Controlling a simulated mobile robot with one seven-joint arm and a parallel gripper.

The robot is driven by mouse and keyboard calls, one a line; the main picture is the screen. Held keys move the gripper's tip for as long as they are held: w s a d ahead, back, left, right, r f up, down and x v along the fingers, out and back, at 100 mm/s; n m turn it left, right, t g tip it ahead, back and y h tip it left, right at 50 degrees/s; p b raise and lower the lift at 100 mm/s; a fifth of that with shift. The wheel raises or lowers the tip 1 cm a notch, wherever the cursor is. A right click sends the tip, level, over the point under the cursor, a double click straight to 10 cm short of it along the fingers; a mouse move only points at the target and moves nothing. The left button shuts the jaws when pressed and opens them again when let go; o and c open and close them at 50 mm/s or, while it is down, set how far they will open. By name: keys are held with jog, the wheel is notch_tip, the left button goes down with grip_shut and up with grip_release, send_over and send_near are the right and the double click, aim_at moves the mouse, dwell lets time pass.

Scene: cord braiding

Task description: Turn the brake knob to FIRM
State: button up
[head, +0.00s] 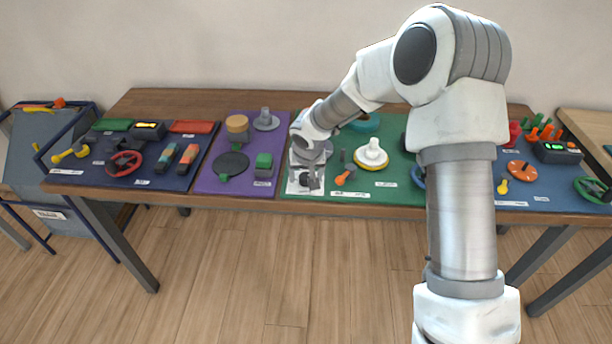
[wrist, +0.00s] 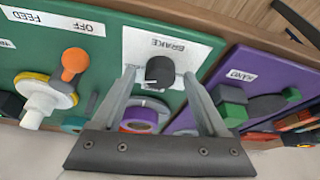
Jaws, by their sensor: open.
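The brake knob (wrist: 160,70) is a round black knob on a white plate (wrist: 185,47) whose label reads BRAKE, upside down in the wrist view. The plate is on the green panel. My gripper (wrist: 160,73) is open, with one finger on each side of the knob. Small gaps seem to show beside the knob; I cannot tell whether either finger touches it. In the head view my gripper (head: 306,180) is over the plate at the left end of the green panel and partly hides the knob. The FIRM mark is not legible.
An orange-tipped lever (wrist: 75,63) and a white knob on a yellow ring (head: 371,155) are close by on the green panel. A purple-and-white round part (wrist: 140,118) lies beyond the knob. The purple panel (head: 219,180) adjoins, with a green block (head: 264,163).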

grip_shut()
dwell(0.4)
jog(key=shift+r+n+p, duration=0.1)
jog(key=shift+n+p, duration=0.2)
jog(key=shift+p, duration=0.1)
jog(key=n+p, duration=0.1)
jog(key=n+y+p, duration=0.1)
jog(key=p, duration=0.1)
jog(key=shift+d+r+n, duration=0.15)
jog(key=shift+n, duration=0.25)
jog(key=n+p, duration=0.1)
jog(key=p, duration=0.1)
jog(key=n+g+y+p, duration=0.1)
jog(key=n+p, duration=0.1)
jog(key=p, duration=0.1)
jog(key=shift+w+d+n+y, duration=0.1)
jog(key=shift+w+n+y, duration=0.05)
jog(key=shift+n+y, duration=0.15)
jog(key=n+g+p, duration=0.1)
jog(key=n+p, duration=0.1)
jog(key=n, duration=0.1)
jog(key=shift+w+y, duration=0.1)
jog(key=shift+y, duration=0.3)
jog(key=shift+f+n+g, duration=0.15)
jog(key=shift+n+g, duration=0.15)
jog(key=shift+n, duration=0.65)
jog(key=shift+f+n+g, duration=0.1)
jog(key=shift+n+g, duration=0.2)
jog(key=shift+n, duration=0.65)
